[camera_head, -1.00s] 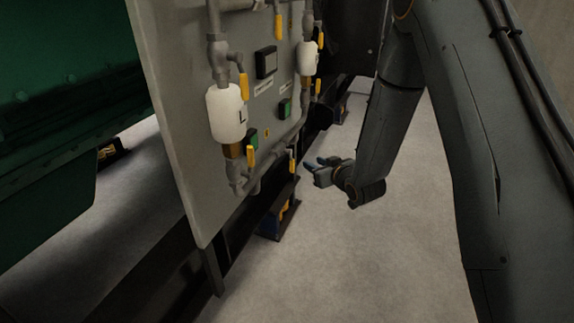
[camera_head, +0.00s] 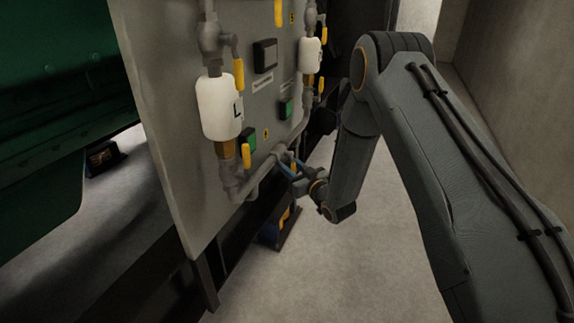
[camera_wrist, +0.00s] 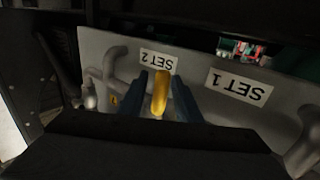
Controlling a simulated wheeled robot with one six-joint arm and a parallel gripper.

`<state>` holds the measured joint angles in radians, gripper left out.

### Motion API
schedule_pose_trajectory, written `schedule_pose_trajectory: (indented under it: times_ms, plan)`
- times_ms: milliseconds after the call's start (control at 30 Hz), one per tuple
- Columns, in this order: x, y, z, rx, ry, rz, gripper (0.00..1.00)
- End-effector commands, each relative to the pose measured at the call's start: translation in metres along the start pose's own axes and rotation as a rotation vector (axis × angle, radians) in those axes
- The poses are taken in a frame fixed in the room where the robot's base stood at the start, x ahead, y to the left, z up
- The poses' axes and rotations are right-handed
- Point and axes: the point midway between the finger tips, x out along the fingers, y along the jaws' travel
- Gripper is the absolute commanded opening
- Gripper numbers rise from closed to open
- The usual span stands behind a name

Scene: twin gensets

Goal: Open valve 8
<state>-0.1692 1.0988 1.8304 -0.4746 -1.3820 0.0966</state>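A yellow valve handle (camera_wrist: 160,92) stands between the two blue fingers of my gripper (camera_wrist: 166,90) in the wrist view. The fingers are apart, one on each side of it; whether either touches it is unclear. In the head view my gripper (camera_head: 290,170) is at the lower pipe of the grey panel (camera_head: 160,130), and the handle there is mostly hidden. Another yellow handle (camera_head: 246,156) hangs down to the left, below a white filter bowl (camera_head: 219,106). I cannot read a valve number 8 on any tag.
More yellow handles (camera_head: 238,74) hang higher on the panel, near a second white bowl (camera_head: 310,55). Upside-down signs read SET 2 (camera_wrist: 158,60) and SET 1 (camera_wrist: 240,86) in the wrist view. A blue-and-yellow object (camera_head: 277,226) is below the panel. Floor at right is clear.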

Motion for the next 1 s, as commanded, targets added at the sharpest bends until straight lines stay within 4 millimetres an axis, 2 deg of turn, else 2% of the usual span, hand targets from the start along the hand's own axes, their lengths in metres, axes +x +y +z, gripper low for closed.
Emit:
schedule_pose_trajectory:
  times_ms: [100, 367, 567, 867, 1000]
  plan:
    - [0.007, 0.0, 0.0, 0.0, -0.001, 0.0, 0.31]
    - [0.008, 0.0, 0.0, 0.0, -0.001, 0.001, 0.31]
    - [0.008, 0.0, 0.0, 0.0, -0.001, 0.001, 0.0]
    - [0.009, -0.003, -0.001, 0.004, -0.004, -0.003, 0.0]
    - [0.013, -0.02, -0.001, 0.03, -0.022, -0.022, 0.0]
